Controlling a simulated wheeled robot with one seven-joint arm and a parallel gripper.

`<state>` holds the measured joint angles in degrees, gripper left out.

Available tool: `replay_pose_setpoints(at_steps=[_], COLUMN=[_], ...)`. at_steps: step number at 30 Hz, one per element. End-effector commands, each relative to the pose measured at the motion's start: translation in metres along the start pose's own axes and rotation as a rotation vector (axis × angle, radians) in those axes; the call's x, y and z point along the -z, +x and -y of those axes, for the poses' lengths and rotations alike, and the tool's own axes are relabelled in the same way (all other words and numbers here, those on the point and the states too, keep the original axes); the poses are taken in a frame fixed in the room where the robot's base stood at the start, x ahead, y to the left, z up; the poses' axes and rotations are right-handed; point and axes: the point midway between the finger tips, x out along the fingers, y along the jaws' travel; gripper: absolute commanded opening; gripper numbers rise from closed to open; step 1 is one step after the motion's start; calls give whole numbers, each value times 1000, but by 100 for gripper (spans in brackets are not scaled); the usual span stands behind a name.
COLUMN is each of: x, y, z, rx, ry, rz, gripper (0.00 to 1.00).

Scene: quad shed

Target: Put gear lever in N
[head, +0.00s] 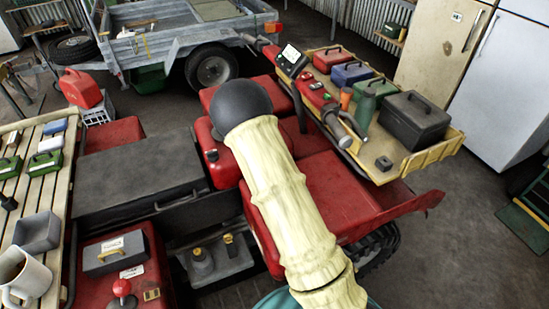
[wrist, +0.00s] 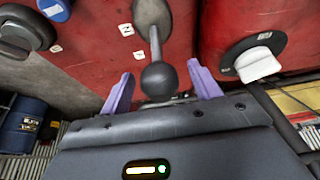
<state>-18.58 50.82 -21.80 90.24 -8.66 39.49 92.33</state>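The gear lever (wrist: 155,50) shows in the wrist view as a grey shaft with a dark ball knob, standing out of a red panel (wrist: 90,50). A white label reading N (wrist: 126,29) is beside the shaft, left of it. More small white labels lie below it, too small to read surely. My gripper (wrist: 160,84) is open, with one purple finger on each side of the knob and a visible gap to both. I cannot tell which label the lever stands at. In the head view my arm hides the lever and the gripper.
A white knob (wrist: 258,64) on a black disc is right of the lever, and a dark round knob (wrist: 24,27) is at left. A slatted bench (head: 55,210) stands at left.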

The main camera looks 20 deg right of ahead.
Motion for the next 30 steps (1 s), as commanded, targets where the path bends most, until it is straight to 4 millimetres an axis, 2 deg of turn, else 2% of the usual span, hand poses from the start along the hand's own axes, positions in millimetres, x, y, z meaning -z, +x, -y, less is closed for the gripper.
replay_pose_setpoints(at_steps=[7, 11, 17, 30], x=[2, 2, 1, 1], y=[-1, -10, -41, -130], z=[-1, 0, 1, 1], rx=[-2, 0, 3, 4], ry=[1, 2, 1, 0], rz=[-2, -3, -2, -2], gripper=[62, 62, 62, 62])
